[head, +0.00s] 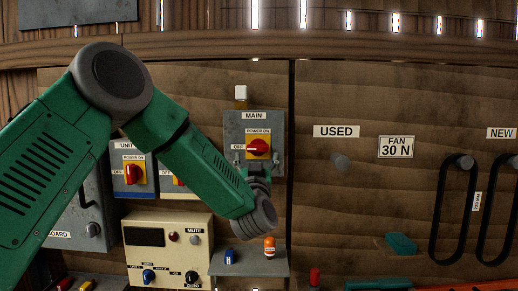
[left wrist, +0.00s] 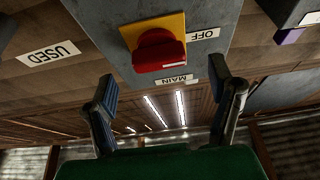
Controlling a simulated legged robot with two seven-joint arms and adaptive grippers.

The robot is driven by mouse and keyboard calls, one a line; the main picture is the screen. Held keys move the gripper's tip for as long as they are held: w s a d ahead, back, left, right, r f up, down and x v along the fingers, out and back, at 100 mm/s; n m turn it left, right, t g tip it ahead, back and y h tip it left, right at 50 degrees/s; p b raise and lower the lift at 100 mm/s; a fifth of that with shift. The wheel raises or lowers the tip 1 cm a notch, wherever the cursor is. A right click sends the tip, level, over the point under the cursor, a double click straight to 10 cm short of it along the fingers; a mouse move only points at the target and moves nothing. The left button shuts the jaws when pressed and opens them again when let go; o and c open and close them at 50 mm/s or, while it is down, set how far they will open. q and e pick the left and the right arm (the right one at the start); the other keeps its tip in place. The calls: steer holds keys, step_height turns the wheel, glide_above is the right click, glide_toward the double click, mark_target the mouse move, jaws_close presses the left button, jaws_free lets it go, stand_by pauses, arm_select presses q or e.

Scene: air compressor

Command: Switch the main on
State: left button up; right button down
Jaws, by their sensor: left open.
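The main switch box (head: 234,130) is a grey panel on the wooden wall, labelled MAIN. Its red rotary knob (head: 258,147) sits on a yellow plate with POWER ON above and OFF at left. In the left wrist view, which is upside down, the red knob (left wrist: 158,50) has a white mark on the side toward the OFF label (left wrist: 205,34). My left gripper (head: 257,172) is just below the knob in the head view. In the left wrist view its two fingers (left wrist: 162,76) are spread wide and empty, apart from the knob. My right gripper is not in view.
Another red-knobbed switch (head: 134,172) on a yellow plate is at left, partly beside my arm. Below are a beige control box (head: 168,250) and a grey shelf (head: 250,264) with small blue and orange items. Black belts (head: 440,215) hang at right.

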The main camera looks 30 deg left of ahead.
mark_target(257, 151)
arm_select(q)
steer(key=x, duration=0.5)
steer(key=shift+w+d+r, duration=0.1)
steer(key=shift+d+r, duration=0.05)
steer(key=c, duration=1.2)
